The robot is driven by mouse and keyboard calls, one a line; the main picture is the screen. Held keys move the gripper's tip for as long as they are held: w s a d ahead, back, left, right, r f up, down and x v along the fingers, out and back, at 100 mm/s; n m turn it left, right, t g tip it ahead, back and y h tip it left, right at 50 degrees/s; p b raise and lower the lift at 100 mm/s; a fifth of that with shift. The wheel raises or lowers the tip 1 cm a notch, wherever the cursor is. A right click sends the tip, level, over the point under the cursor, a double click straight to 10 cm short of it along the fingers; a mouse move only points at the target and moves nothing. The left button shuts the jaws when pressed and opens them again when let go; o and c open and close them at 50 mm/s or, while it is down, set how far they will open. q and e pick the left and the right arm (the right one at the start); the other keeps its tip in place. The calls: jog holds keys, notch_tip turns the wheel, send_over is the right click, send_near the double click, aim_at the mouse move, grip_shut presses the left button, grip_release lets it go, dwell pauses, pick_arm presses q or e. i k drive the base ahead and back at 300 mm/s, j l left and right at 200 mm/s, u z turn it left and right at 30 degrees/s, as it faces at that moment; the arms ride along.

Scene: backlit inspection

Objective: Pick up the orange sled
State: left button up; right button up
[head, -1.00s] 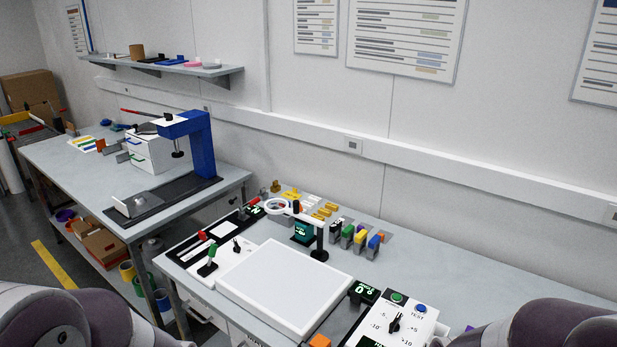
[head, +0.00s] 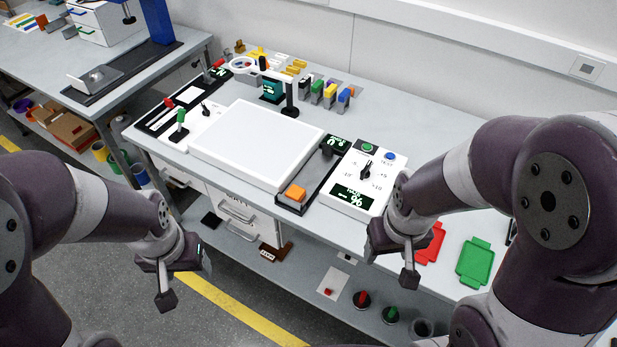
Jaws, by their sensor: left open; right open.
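The orange sled (head: 295,193) is a small orange block at the front end of a dark slotted track (head: 310,183), just right of the white light panel (head: 257,143). My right gripper (head: 392,262) is open and empty, in front of the bench edge, to the right of and nearer than the sled. My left gripper (head: 187,283) is open and empty over the floor in front of the bench, well left of the sled. Neither gripper touches anything. The sled is in plain view.
A white control box (head: 350,190) with knob and buttons stands right of the track. Red (head: 430,243) and green (head: 475,262) trays lie farther right, near my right arm. A magnifier post (head: 290,95) stands behind the panel. A lower shelf (head: 330,270) sits under the bench.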

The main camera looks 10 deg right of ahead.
aim_at(295, 192)
jog(key=i+j, duration=0.35)
jog(key=i+j+z, duration=0.15)
jog(key=z, duration=0.3)
jog(key=i+j+z, duration=0.1)
jog(key=j+z, duration=0.15)
jog(key=z, duration=0.15)
jog(key=i+j+z, duration=0.1)
jog(key=j+z, duration=0.15)
jog(key=z, duration=0.2)
jog(key=j+z, duration=0.25)
jog(key=z, duration=0.2)
